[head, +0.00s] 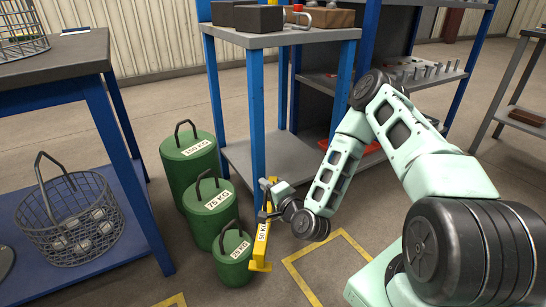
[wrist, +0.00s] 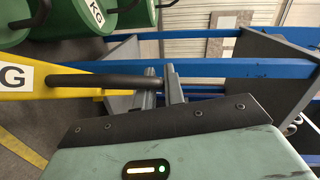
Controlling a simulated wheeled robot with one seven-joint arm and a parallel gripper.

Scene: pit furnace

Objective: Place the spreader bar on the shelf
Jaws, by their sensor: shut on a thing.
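The yellow spreader bar (head: 261,246), labelled 50 KG, stands upright on end beside the green weights, in front of a blue post. My gripper (head: 268,205) is shut on the bar's black handle, at its upper part. In the wrist view the yellow bar (wrist: 82,92) lies at the left, and its handle reaches to my gripper fingers (wrist: 163,88). Whether the bar's lower end touches the floor is unclear. The shelf unit with blue posts has a grey top (head: 245,40) and a grey lower board (head: 240,152) just behind the bar.
Green weights (head: 208,213) stand left of the bar. A blue bench with a wire basket (head: 70,222) is further left. Dark blocks (head: 258,19) and a brown block sit on the shelf's top. The lower board looks mostly bare. Another rack (head: 420,82) holds small parts behind my arm.

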